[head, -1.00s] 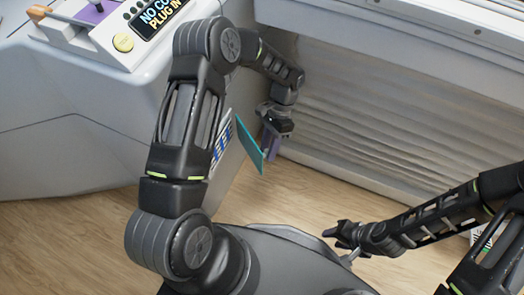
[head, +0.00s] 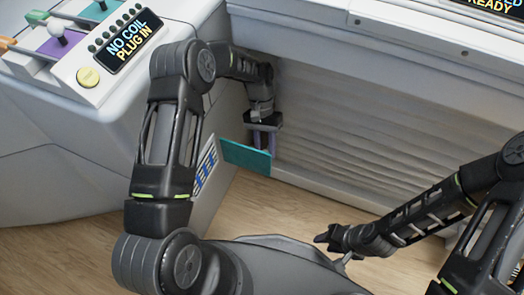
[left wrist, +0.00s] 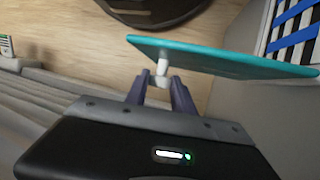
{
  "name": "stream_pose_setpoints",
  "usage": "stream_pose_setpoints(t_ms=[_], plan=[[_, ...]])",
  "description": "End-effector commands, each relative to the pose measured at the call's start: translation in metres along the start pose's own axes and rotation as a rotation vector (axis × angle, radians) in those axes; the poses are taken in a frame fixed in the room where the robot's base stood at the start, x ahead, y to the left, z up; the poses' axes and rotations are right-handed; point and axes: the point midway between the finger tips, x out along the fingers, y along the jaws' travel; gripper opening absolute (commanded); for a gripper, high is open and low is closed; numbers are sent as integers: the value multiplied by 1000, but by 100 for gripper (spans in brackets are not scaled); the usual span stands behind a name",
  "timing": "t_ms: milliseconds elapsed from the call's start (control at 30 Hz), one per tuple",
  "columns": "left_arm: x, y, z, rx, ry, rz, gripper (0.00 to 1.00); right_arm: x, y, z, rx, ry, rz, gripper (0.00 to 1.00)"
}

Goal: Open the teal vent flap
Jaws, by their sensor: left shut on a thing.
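The teal vent flap (head: 247,157) stands out to the right from the white wall, swung away from the blue-and-white vent (head: 205,168). In the left wrist view the flap (left wrist: 225,57) is a thin teal plate with a white knob (left wrist: 162,68) on its near side. My left gripper (head: 264,140) is behind the flap in the head view. In the left wrist view its purple fingers (left wrist: 162,82) are shut on the white knob. My right gripper (head: 323,237) is low in the head view, away from the flap; its jaw opening is unclear.
A white console (head: 60,100) with a "NO COIL PLUG IN" display (head: 128,42) and a yellow button (head: 88,77) is at upper left. A pleated grey panel (head: 390,120) lies right of the flap. The wooden floor (head: 285,205) below is clear.

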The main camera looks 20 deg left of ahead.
Motion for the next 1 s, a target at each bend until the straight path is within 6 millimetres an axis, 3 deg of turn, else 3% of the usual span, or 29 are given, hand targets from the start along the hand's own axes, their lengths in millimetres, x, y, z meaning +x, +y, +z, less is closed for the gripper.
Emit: stream_pose_setpoints(t_ms=[367, 400, 600, 1000], plan=[[0, 1, -1, -3, 1, 2, 0, 0, 0, 0, 0, 1, 0, 36], [0, 1, -1, -3, 1, 2, 33, 0, 0, 0, 0, 1, 0, 36], [0, 1, -1, -2, 1, 1, 49, 0, 0, 0, 0, 0, 0, 36], [0, -1, 2, 10, -3, -4, 52, -1, 0, 0, 0, 0, 0, 36]])
